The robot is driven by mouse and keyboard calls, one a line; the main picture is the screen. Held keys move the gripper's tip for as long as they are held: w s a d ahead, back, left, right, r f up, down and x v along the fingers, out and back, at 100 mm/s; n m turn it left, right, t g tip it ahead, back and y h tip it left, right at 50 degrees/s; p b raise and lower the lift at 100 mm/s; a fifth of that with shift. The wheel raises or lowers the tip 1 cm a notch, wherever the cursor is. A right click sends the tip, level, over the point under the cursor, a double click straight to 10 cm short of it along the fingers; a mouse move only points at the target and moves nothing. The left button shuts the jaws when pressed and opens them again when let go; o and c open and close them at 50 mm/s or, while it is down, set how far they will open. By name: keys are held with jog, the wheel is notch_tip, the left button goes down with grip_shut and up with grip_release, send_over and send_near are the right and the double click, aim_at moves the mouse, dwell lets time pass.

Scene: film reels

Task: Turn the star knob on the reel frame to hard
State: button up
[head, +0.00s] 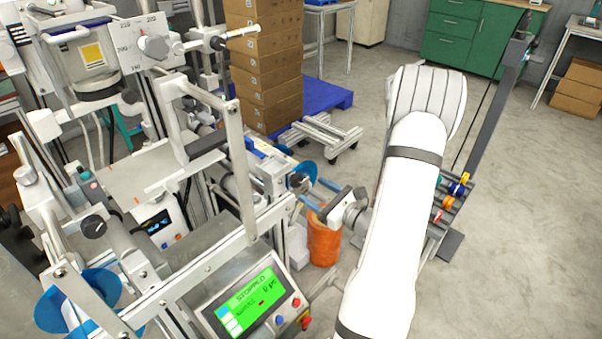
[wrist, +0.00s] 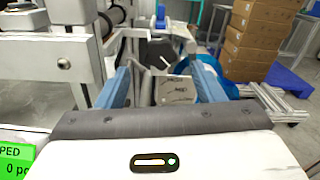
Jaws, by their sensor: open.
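The star knob is a dark grey knob (wrist: 158,50) in the wrist view, just beyond and between my fingertips, with a short white mark on it. A pale plate (wrist: 174,90) with small dark lettering shows below it; I cannot read the words or tell the knob's setting. In the head view a dark knob (head: 298,183) shows at the end of the reel frame (head: 272,180), beside a blue disc. My gripper (head: 313,187) is open, its blue fingers pointing at this end of the frame. In the wrist view my gripper (wrist: 160,72) has nothing between its fingers.
The blue reel disc (wrist: 208,68) is close to the right finger. An orange bin (head: 323,240) stands below my gripper. A control panel (head: 248,300) reading STOPPED is at the front. Stacked cartons (head: 265,65) stand behind. Open floor lies to the right.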

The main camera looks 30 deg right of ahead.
aim_at(299, 181)
jog(key=shift+n, duration=0.4)
jog(key=x, duration=0.7)
jog(key=shift+w+a+f, duration=0.1)
jog(key=shift+w+a, duration=0.05)
jog(key=shift+w, duration=0.2)
jog(key=c, duration=1)
jog(key=shift+m+p, duration=0.55)
jog(key=shift+m, duration=0.45)
jog(key=shift+m+p, duration=0.5)
jog(key=shift+m, duration=0.9)
